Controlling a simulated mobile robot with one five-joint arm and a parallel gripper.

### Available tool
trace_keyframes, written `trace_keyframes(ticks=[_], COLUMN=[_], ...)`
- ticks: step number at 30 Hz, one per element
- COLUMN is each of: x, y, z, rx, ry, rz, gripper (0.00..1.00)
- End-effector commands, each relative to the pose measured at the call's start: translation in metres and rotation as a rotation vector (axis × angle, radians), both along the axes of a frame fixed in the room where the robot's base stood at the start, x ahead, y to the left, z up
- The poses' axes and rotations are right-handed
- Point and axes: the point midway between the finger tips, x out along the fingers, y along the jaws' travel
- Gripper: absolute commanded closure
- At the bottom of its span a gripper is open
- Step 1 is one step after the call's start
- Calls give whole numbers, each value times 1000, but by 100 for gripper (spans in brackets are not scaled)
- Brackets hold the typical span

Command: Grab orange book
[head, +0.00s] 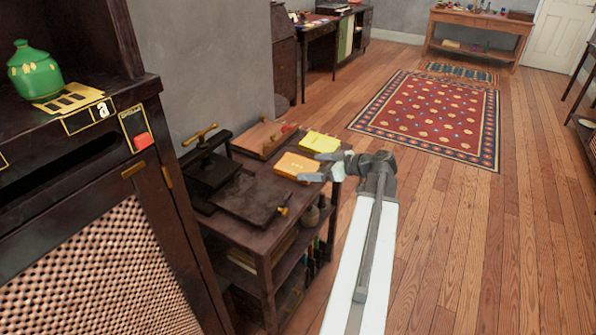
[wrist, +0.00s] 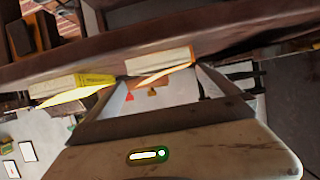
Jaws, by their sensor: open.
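The orange book (head: 297,165) lies flat on top of the dark wooden shelf unit, near its right edge. A yellow book (head: 320,142) lies just behind it. My gripper (head: 323,167) is open and empty at the right end of the orange book, its fingers pointing left. In the head view the nearer finger overlaps the book's right edge; I cannot tell whether it touches. In the wrist view (wrist: 160,84) the orange book's edge (wrist: 160,62) shows ahead between the finger ends, and the yellow book (wrist: 75,85) is to its left.
A black press (head: 210,170), a dark flat board (head: 250,197) and a wooden board (head: 263,137) share the shelf top. Open floor and a red rug (head: 430,112) lie to the right.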

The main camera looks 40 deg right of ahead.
Motion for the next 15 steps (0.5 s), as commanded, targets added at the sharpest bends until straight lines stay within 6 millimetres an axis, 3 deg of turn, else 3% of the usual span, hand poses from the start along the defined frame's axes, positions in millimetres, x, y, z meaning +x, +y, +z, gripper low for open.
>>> trace_keyframes(ticks=[9,15], x=[39,44], y=[15,16], z=[-20,-18], rx=[0,0], ry=[1,0], rz=[2,-2], gripper=[0,0])
